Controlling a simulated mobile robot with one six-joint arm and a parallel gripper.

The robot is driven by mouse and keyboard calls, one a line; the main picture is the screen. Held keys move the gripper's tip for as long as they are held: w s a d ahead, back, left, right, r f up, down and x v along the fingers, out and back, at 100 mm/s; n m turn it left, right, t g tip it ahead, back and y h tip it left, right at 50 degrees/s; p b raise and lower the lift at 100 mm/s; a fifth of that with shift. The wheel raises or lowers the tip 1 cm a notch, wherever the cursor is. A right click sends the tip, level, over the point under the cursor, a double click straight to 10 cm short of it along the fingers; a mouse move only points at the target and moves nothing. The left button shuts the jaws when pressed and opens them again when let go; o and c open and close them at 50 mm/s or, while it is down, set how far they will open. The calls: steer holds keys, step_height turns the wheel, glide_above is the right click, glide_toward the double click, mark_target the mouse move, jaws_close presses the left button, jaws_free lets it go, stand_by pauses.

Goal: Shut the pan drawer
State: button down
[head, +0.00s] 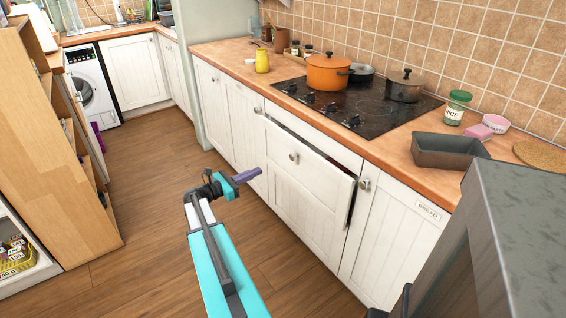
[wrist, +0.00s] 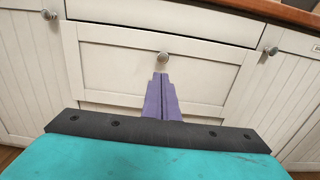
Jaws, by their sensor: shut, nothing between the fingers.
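The pan drawer (head: 312,192) is the wide white front under the hob. It stands partly open, with a dark gap along its top and right edges. Its round metal knob (head: 294,157) is near the top middle of the front. My gripper (head: 260,171) is shut and empty, its purple fingers pointing at the drawer front from the left in the head view. In the wrist view the fingertips (wrist: 160,76) show just below the knob (wrist: 162,57), in front of the drawer panel (wrist: 210,78). I cannot tell whether they touch it.
A white cupboard door labelled BREAD (head: 393,233) is right of the drawer, and another door (head: 245,125) is left of it. The worktop above carries a black hob (head: 355,110) with an orange pot (head: 327,73). The wooden floor (head: 150,200) to the left is clear.

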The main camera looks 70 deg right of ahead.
mark_target(290, 158)
steer(key=shift+s+d, duration=0.1)
steer(key=x, duration=1.3)
steer(key=shift+s+d+p, duration=0.1)
steer(key=shift+d+p, duration=0.25)
